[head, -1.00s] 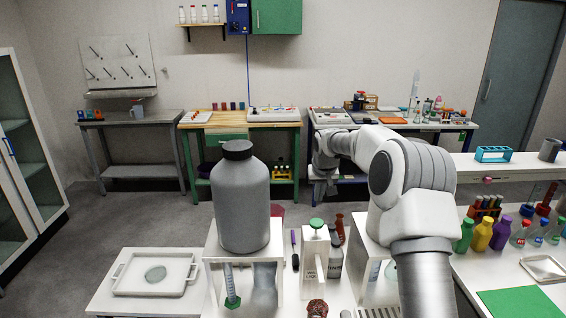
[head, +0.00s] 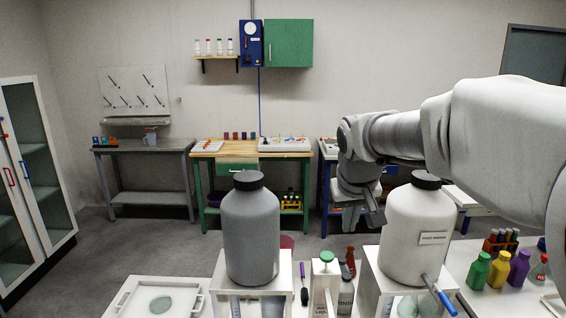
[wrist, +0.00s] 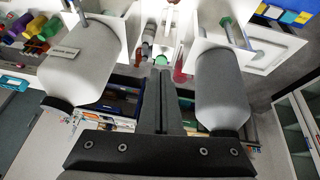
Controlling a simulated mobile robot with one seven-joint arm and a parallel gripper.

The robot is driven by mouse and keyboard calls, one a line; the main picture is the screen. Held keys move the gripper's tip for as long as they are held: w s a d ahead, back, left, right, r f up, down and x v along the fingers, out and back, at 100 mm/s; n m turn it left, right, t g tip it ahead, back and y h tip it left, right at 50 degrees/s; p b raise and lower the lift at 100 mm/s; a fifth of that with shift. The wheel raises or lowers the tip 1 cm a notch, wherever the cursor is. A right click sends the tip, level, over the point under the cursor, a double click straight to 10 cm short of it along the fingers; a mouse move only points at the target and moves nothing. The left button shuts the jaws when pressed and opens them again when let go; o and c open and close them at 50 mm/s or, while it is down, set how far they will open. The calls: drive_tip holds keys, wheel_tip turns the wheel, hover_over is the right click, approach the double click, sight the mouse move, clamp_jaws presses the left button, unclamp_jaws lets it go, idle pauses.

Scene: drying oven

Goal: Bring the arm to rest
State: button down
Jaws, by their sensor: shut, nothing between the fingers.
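My gripper (head: 374,216) hangs from my raised arm between two large jugs, behind them in the head view. In the wrist view its two dark fingers (wrist: 160,76) lie together with nothing between them. The grey jug (head: 250,236) with a black cap stands on a white stand to the left. The white jug (head: 413,240) with a black cap and a label stands on another white stand to the right. The grey jug is at the right in the wrist view (wrist: 221,88), the white one at the left (wrist: 80,68). The fingers look clear of both.
A white tray (head: 128,305) holding a round dish is at the lower left. Coloured bottles (head: 498,268) stand at the right. A wooden bench (head: 225,157) and glass cabinet (head: 35,165) are farther off; floor lies between.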

drive_tip(key=s+f, duration=0.2)
drive_tip(key=s, duration=1)
drive_tip(key=s+f+y, duration=0.1)
drive_tip(key=s+f, duration=0.1)
drive_tip(key=s, duration=1)
drive_tip(key=shift+d+m, duration=0.3)
drive_tip(key=shift+d, duration=0.05)
